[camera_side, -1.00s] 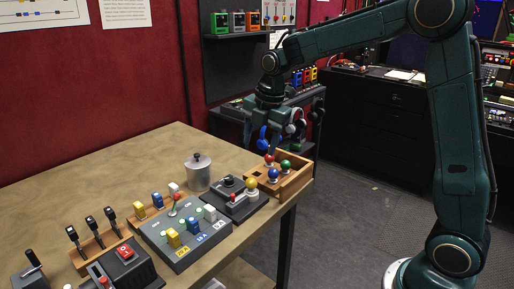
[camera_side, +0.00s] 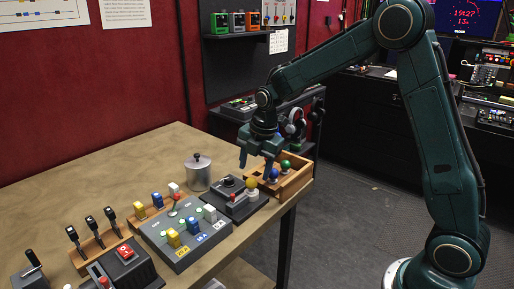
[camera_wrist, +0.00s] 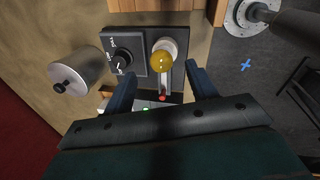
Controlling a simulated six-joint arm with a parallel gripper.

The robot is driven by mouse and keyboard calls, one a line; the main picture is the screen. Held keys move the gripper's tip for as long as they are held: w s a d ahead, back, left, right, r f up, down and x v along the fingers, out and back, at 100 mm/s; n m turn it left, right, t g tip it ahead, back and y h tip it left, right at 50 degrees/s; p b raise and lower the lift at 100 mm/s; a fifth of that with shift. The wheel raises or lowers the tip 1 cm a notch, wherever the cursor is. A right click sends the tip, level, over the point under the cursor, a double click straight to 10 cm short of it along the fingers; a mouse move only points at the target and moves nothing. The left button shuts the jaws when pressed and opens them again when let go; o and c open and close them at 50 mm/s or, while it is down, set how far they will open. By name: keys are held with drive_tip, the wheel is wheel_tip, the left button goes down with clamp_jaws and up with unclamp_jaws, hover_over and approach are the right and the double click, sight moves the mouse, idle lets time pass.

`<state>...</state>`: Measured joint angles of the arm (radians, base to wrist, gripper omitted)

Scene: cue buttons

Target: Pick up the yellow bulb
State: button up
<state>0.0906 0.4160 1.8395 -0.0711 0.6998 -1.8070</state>
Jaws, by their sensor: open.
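The yellow bulb (camera_side: 252,184) stands upright on a dark control box (camera_side: 238,207) near the table's right edge. In the wrist view the yellow bulb (camera_wrist: 163,60) is round and glossy, just beyond the gap between my fingers. My gripper (camera_side: 256,167) points down, open and empty, slightly above the bulb in the side view. In the wrist view the fingers of my gripper (camera_wrist: 160,82) are spread on either side, and neither visibly touches the bulb. Whether the bulb lies between the fingertips in depth is unclear.
A wooden tray (camera_side: 296,184) behind the bulb holds green and blue bulbs. A lever with a red tip (camera_wrist: 162,98) is close to the bulb. A metal pot (camera_side: 198,174) stands to the left. A switch panel (camera_side: 186,238) lies in front.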

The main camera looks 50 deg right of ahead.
sight(252, 179)
drive_tip(key=shift+w+a+f, duration=0.1)
drive_tip(key=shift+w+f, duration=0.1)
drive_tip(key=shift+f, duration=1)
drive_tip(key=shift+w+a+f, duration=0.1)
drive_tip(key=shift+w+f, duration=0.05)
drive_tip(key=shift+f, duration=1)
drive_tip(key=shift+c, duration=0.3)
drive_tip(key=c, duration=1)
